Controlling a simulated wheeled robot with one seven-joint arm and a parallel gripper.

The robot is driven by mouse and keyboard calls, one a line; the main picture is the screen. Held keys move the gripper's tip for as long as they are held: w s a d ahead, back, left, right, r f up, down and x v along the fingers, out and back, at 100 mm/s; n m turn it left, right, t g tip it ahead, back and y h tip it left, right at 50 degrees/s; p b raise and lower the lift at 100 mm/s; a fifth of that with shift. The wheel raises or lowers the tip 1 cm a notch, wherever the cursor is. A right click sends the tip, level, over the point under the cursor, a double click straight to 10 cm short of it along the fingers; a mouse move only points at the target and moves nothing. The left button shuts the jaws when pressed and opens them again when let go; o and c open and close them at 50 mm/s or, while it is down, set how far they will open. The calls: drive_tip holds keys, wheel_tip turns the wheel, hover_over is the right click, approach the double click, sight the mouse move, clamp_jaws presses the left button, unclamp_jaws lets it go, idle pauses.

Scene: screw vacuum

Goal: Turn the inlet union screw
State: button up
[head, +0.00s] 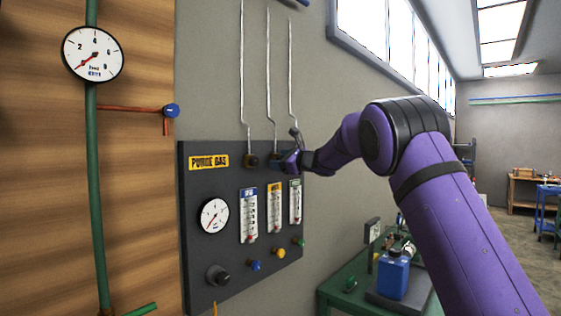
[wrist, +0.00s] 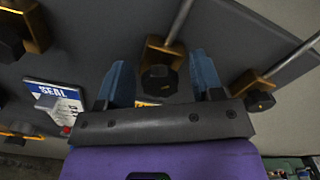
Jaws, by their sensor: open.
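Several brass union fittings with dark faceted screw heads sit along the top of the purge gas panel, each at the end of a metal tube; no label shows which is the inlet. In the wrist view, the middle screw (wrist: 159,79) lies between the two blue fingers of my gripper (wrist: 160,62), with gaps on both sides. My gripper is open and holds nothing. Another screw (wrist: 259,101) is right of the fingers, and one (wrist: 8,42) is far left. In the head view, my gripper (head: 286,161) is at the panel's top edge, partly hiding the fittings; the left screw (head: 252,161) is clear.
The dark purge gas panel (head: 197,255) carries a round gauge (head: 214,216), flow meters (head: 249,216) and coloured knobs (head: 254,265). Thin tubes (head: 268,80) rise up the wall. A green bench (head: 340,296) with a blue container (head: 393,275) stands below right.

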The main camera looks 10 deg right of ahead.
drive_tip(key=v, duration=1)
drive_tip(key=shift+s+d, duration=0.25)
drive_tip(key=shift+s, duration=0.05)
drive_tip(key=shift+r, duration=0.1)
drive_tip(key=s+d+r+m+h, duration=0.15)
drive_tip(key=s+m+h, duration=0.25)
drive_tip(key=s+m, duration=0.4)
drive_tip(key=s+d+r+m+h, duration=0.1)
drive_tip(key=s+d+m+h, duration=0.4)
drive_tip(key=m, duration=0.6)
drive_tip(key=s+d+r+m+h, duration=0.1)
drive_tip(key=s+m+h, duration=0.2)
drive_tip(key=s+m, duration=0.5)
drive_tip(key=s+a+f+m+g, duration=0.2)
drive_tip(key=s+f+m, duration=0.3)
drive_tip(key=s, duration=0.5)
drive_tip(key=s+a+f+m+g+y, duration=0.1)
drive_tip(key=s+f+m+g, duration=0.3)
drive_tip(key=s+m, duration=0.5)
drive_tip(key=s+a+f+m+g, duration=0.3)
drive_tip(key=s+f+m, duration=0.4)
drive_tip(key=s, duration=0.5)
drive_tip(key=shift+s+a+f+m, duration=0.25)
drive_tip(key=shift+s+f+m, duration=0.05)
drive_tip(key=shift+s+f, duration=0.1)
